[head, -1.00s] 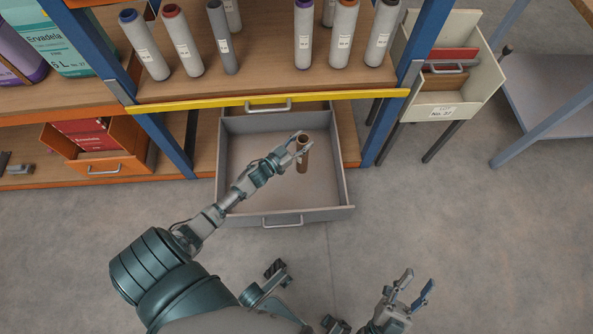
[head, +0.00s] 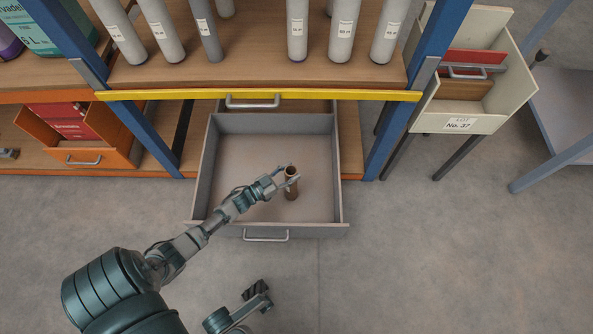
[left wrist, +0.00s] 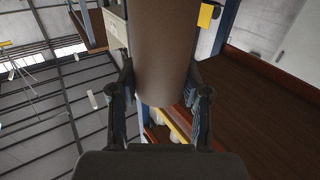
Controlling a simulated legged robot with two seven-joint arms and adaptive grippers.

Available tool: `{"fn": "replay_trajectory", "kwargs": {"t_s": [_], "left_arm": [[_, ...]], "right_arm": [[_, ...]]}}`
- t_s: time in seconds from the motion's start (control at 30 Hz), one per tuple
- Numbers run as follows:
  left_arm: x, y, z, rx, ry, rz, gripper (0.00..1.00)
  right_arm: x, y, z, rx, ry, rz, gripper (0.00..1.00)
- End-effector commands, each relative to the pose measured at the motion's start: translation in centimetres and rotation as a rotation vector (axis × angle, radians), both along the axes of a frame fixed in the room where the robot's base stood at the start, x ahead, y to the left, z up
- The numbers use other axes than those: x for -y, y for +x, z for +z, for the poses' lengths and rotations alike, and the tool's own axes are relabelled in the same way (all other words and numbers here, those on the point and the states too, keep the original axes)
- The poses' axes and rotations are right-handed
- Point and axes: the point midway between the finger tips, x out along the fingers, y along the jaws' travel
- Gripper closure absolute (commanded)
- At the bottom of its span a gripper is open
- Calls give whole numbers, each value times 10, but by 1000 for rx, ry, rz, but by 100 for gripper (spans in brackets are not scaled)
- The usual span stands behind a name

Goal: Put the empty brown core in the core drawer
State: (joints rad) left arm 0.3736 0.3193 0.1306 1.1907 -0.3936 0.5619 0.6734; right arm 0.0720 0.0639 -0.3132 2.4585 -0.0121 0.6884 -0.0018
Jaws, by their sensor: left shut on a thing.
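The empty brown core (head: 291,184) is a short, hollow brown tube, upright with its open top showing in the head view. My left gripper (head: 286,180) is shut on it near its upper part. The core also shows large between the two fingers in the left wrist view (left wrist: 165,50). The gripper and core are over the open grey drawer (head: 230,160), which is pulled out under the shelf. I cannot tell whether the core's lower end touches the drawer floor.
A yellow shelf edge (head: 260,95) runs above the drawer's back, with several grey cones or tubes standing on the shelf. Blue posts (head: 393,130) stand on both sides. An orange bin (head: 75,140) is at left, a cream bin (head: 475,110) at right. The drawer is otherwise empty.

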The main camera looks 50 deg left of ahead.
Motion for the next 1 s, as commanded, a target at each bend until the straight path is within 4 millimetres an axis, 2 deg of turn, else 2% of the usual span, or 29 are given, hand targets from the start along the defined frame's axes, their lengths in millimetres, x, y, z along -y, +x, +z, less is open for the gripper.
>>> {"fn": "replay_trajectory", "kwargs": {"t_s": [0.03, 0.07, 0.37, 0.4, 0.5, 0.87, 1.0], "left_arm": [[0, -1, -6, -2, 0, 0, 84], [0, 0, -5, 0, 0, 0, 90], [0, 0, -5, 2, 0, -1, 90], [0, 0, -5, 2, 0, 0, 48], [0, 0, -4, 3, 1, -1, 28], [0, 0, 0, 4, 1, -1, 28], [-3, -20, 1, 4, 2, 0, 28]], "right_arm": [[0, 1, -2, 3, 0, 0, 59], [-1, 1, -1, 6, 0, 0, 59], [-1, 1, 1, 11, -1, 0, 59], [-1, 3, 1, 13, -1, 1, 59], [-1, 4, 0, 11, -2, 1, 59], [-1, 3, 5, 17, -1, 1, 59], [0, -1, 9, 12, 2, 0, 59]]}}
